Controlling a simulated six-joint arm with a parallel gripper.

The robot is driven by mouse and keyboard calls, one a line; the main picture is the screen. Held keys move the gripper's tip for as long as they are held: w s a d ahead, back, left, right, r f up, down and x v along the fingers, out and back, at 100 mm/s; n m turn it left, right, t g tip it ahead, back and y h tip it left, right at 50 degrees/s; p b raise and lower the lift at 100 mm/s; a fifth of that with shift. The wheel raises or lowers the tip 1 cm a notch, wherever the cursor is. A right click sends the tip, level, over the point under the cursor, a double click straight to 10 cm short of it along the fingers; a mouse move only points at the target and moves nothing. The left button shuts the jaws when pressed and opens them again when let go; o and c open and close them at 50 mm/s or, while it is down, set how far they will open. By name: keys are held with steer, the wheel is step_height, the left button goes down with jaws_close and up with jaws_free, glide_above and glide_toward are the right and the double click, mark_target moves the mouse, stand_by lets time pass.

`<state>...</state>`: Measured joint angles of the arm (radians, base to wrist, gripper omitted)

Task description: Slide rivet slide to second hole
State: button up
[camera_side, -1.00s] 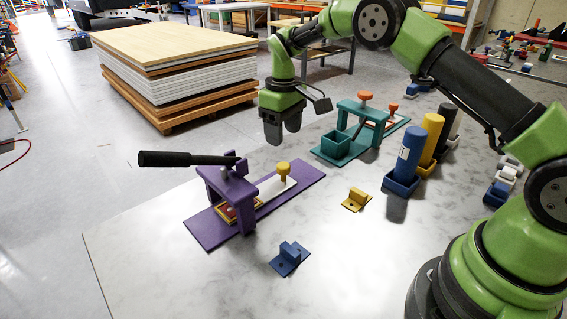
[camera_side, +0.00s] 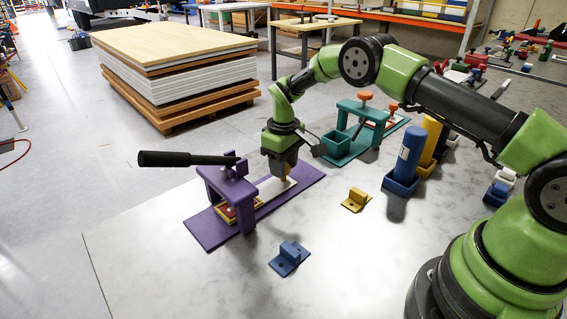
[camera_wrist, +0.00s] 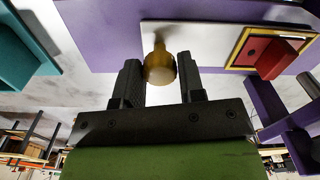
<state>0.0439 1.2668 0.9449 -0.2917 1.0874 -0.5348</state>
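The purple rivet press (camera_side: 228,185) stands on a purple base plate (camera_side: 207,232), its black lever handle (camera_side: 178,159) pointing left. The white rivet slide (camera_side: 268,188) lies along that base. Its yellow frame with a red piece inside (camera_side: 228,212) is under the press frame; the frame also shows in the wrist view (camera_wrist: 240,46). My gripper (camera_side: 284,176) is low over the slide's other end, at the yellow knob (camera_wrist: 160,65). In the wrist view its fingers (camera_wrist: 158,82) are apart, one on each side of the knob. A small gap shows at the left finger; right-hand contact is unclear.
A blue bracket (camera_side: 289,258) and a yellow bracket (camera_side: 356,200) lie in front. A teal fixture (camera_side: 362,130) stands behind to the right. Blue (camera_side: 408,158) and yellow (camera_side: 432,128) cylinders stand further right. The table's front left is clear.

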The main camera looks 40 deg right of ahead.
mark_target(267, 189)
jaws_close()
steer(key=shift+a, duration=2.5)
steer(key=o, duration=0.5)
jaws_free()
step_height(267, 189, up, 10)
